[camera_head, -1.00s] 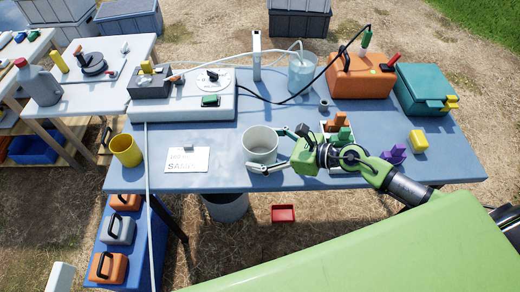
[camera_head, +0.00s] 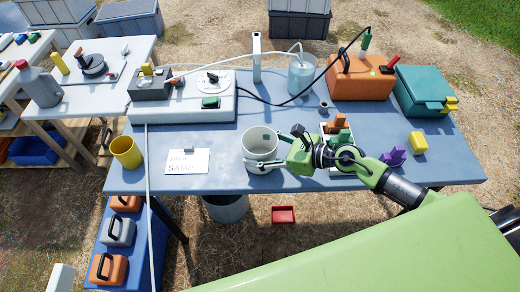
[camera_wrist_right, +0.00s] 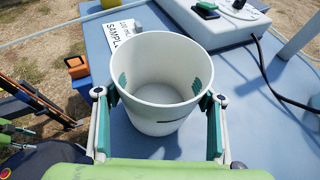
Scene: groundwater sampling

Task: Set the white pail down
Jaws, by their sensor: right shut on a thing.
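The white pail (camera_head: 256,168) is upright near the front edge of the blue table (camera_head: 225,183), to the right of the white label card. My right gripper (camera_head: 266,160) reaches it from the right and is shut on it. In the right wrist view the pail (camera_wrist_right: 160,122) sits between the two fingers (camera_wrist_right: 160,100), with teal pads at its left and right walls. The pail looks empty inside. I cannot tell whether its base touches the tabletop. My left gripper is not in view.
A yellow cup (camera_head: 126,152) and a label card (camera_head: 185,161) stand left of the pail. A white control unit (camera_head: 190,113), a clear beaker (camera_head: 301,75) and an orange case (camera_head: 358,80) are behind. A holder with orange and green pieces (camera_head: 337,130) is close right.

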